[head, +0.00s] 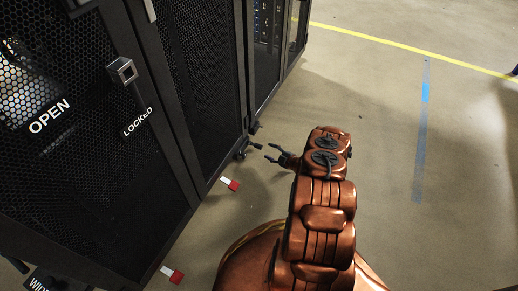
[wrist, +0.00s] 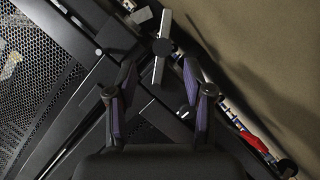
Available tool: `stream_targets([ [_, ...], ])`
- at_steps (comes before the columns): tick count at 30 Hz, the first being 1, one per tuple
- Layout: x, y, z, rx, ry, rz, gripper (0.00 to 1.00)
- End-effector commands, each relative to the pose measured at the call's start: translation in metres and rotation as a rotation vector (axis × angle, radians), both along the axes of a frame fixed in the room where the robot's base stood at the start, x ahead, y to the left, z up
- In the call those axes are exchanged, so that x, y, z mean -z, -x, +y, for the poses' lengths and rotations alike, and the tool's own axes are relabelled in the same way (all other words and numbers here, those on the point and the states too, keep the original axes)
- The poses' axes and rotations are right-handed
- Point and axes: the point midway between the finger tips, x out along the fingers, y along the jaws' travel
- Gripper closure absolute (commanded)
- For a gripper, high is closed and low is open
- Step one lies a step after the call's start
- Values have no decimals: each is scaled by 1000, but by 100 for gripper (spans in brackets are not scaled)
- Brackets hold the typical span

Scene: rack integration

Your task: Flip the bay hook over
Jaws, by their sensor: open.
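The bay hook appears to be the grey bar (wrist: 158,70) with a dark round pivot in the wrist view. It stands nearly upright in the picture, its lower part showing between my fingertips. In the head view a small dark fitting (head: 254,127) at the rack's lower corner may be the same hook; it is too small to tell. My gripper (head: 270,152) is open and empty just right of that corner. In the wrist view my gripper (wrist: 158,66) has its two fingers apart on either side of the bar. I cannot tell whether they touch it.
Black mesh rack doors (head: 190,75) fill the left, one with a latch handle (head: 122,70) and labels OPEN and LOCKED. Red-and-white tags (head: 230,184) stick out at the rack's base. The floor (head: 385,120) to the right is clear, with yellow and blue tape lines.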

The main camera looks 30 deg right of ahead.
Motion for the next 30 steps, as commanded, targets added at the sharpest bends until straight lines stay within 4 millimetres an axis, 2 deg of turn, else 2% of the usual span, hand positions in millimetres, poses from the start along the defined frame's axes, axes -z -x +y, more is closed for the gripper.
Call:
stream_targets([
  [5, 7, -12, 7, -9, 0, -5, 48],
  [12, 17, -45, 16, -7, 0, -3, 48],
  [18, 22, -64, 20, -5, -1, -2, 48],
  [30, 22, -71, 19, -2, -1, 0, 48],
])
